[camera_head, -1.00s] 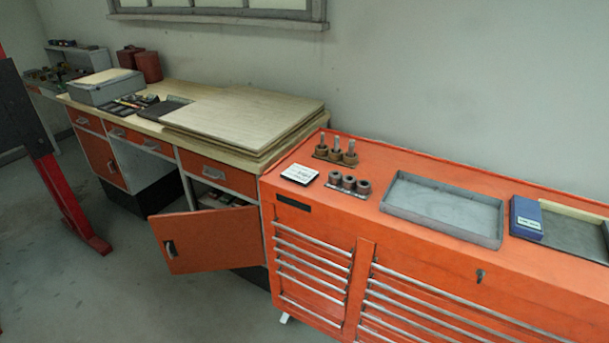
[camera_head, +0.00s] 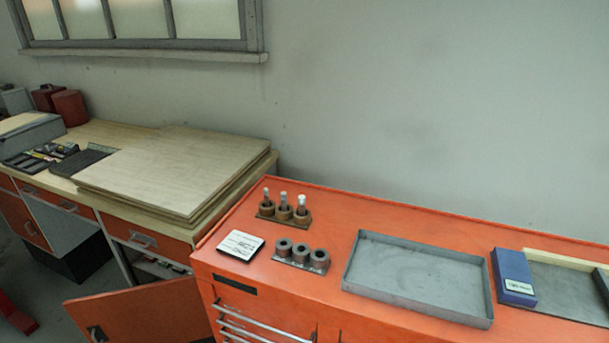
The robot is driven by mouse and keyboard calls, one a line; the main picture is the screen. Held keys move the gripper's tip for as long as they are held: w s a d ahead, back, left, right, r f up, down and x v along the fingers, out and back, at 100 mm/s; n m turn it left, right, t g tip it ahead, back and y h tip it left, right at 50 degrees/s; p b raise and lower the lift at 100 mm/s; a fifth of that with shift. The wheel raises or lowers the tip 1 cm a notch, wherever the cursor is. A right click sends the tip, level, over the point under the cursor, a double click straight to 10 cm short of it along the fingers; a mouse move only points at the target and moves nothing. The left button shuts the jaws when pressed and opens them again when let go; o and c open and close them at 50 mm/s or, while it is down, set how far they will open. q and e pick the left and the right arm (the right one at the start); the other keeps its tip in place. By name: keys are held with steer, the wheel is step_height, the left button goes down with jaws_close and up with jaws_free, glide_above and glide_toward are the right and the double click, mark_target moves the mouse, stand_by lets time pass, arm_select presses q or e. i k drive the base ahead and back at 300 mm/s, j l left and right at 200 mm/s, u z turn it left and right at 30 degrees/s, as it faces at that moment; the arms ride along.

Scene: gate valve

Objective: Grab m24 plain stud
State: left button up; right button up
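Several upright studs with pale metal tops stand in brown round holders on a small dark plate, on the left part of the orange tool cabinet top (camera_head: 400,218). I see a left stud (camera_head: 266,195), a middle stud (camera_head: 284,200) and a right stud (camera_head: 302,204). I cannot tell from here which one is the M24 plain stud. In front of them a plate carries dark ring-shaped pieces (camera_head: 301,254). Neither of my grippers is in view.
A white label card (camera_head: 240,245) lies left of the rings. An empty grey tray (camera_head: 418,275) and a blue box (camera_head: 513,277) sit to the right. A wooden bench (camera_head: 120,200) with boards and an open orange door (camera_head: 140,312) stands at left.

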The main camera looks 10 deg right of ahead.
mark_target(302, 199)
steer(key=i+l, duration=0.15)
steer(key=i, duration=0.3)
steer(key=i+l, duration=0.15)
steer(key=i, duration=0.3)
